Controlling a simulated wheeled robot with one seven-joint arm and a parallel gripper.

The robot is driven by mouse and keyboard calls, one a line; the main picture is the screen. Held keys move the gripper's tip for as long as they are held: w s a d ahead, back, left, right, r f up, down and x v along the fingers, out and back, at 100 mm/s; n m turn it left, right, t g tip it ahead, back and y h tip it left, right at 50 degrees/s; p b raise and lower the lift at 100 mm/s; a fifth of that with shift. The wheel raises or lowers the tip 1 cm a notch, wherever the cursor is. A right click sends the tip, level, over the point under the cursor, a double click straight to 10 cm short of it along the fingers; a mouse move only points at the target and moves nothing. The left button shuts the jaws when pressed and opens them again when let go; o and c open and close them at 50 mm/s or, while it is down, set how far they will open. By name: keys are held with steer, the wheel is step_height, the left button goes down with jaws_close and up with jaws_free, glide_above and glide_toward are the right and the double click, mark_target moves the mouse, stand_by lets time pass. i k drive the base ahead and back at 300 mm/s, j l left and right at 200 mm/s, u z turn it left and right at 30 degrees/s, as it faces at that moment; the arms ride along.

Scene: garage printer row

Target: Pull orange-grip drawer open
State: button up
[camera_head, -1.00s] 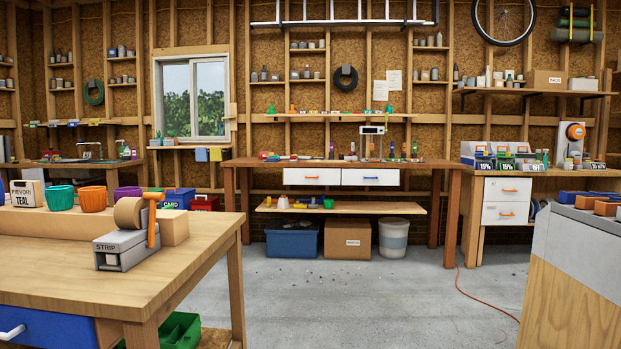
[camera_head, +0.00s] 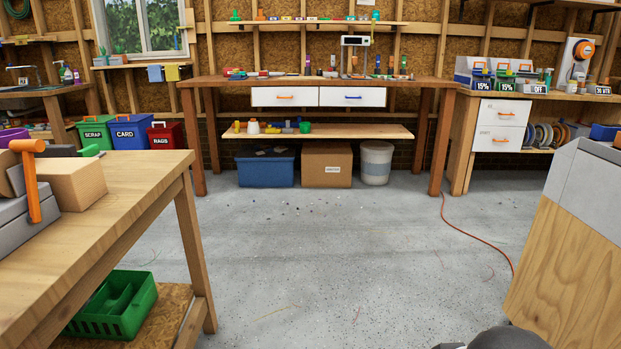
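The long wooden workbench (camera_head: 230,83) stands at the back wall. Under its top are two white drawers side by side. The left one is the orange-grip drawer (camera_head: 285,92), with a short orange handle, and its front looks level with its neighbour. The right one is a blue-grip drawer (camera_head: 353,92). Both look shut. At the right, a wooden cabinet has two white drawers with orange handles, an upper (camera_head: 502,112) and a lower (camera_head: 500,138). My gripper is not in view; only a dark rounded part, probably of my arm, shows at the bottom right edge.
A wooden table (camera_head: 120,215) stands close at left, a green crate (camera_head: 118,305) on its low shelf. A grey-topped wooden unit (camera_head: 560,250) stands close at right. The concrete floor between is open. A red cord (camera_head: 470,232) lies at right. A blue bin (camera_head: 265,171) stands under the bench.

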mark_target(262, 96)
steer(key=i, duration=2.3)
